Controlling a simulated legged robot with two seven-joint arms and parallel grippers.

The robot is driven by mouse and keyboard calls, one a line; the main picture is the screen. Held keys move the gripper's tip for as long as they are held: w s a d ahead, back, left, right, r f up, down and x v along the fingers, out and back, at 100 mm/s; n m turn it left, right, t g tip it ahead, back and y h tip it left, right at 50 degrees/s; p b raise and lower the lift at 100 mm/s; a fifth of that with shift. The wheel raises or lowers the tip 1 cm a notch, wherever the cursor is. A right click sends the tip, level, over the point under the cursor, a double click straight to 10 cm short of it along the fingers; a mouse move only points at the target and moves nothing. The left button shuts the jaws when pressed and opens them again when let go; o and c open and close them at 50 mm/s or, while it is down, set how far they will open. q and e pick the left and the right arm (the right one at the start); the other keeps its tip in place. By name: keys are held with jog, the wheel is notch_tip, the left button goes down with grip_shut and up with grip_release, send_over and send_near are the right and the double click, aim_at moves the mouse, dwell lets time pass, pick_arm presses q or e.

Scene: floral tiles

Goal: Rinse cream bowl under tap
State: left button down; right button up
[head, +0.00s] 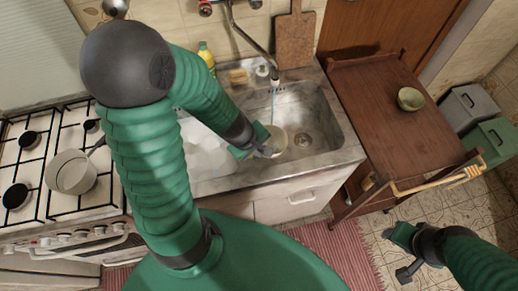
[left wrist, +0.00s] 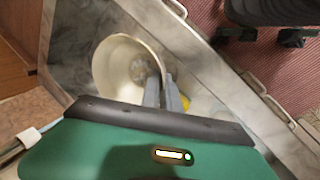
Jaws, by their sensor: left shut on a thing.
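The cream bowl (head: 276,143) is inside the sink (head: 325,112), at the left part of its basin. My left gripper (head: 267,151) is shut on the bowl's rim and hides part of it. In the left wrist view the bowl (left wrist: 108,68) looks tilted, its inside showing, with the grey fingers (left wrist: 165,92) at its right rim. The tap (head: 251,42) reaches over the basin, and a thin pale stream seems to fall from its end near the bowl. My right gripper (head: 405,255) is away from the sink, over the tiled floor, and its finger gap is unclear.
A wooden trolley (head: 390,110) with a small green bowl (head: 410,98) stands right of the sink. A stove (head: 40,215) with a saucepan (head: 70,172) is on the left. A yellow bottle (head: 206,56) and cutting board (head: 295,40) stand behind the sink. Bins (head: 470,108) stand far right.

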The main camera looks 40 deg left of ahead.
pick_arm(q)
jog(key=shift+w+a+p, duration=0.2)
jog(key=shift+w+p, duration=0.15)
jog(key=shift+w, duration=0.35)
jog(key=w+a+p, duration=0.2)
jog(key=w, duration=0.1)
jog(key=w+f+p, duration=0.1)
jog(key=shift+w+a, duration=0.3)
jog(key=shift+a, duration=0.1)
jog(key=w+a+f+p, duration=0.1)
jog(key=w+a+p, duration=0.1)
jog(key=w+p, duration=0.3)
jog(key=shift+w+a+f, duration=0.4)
jog(key=shift+w, duration=0.4)
jog(key=shift+d, duration=0.1)
jog(key=shift+p, duration=0.3)
jog(key=shift+w+d, duration=0.25)
jog(key=shift+d, duration=0.25)
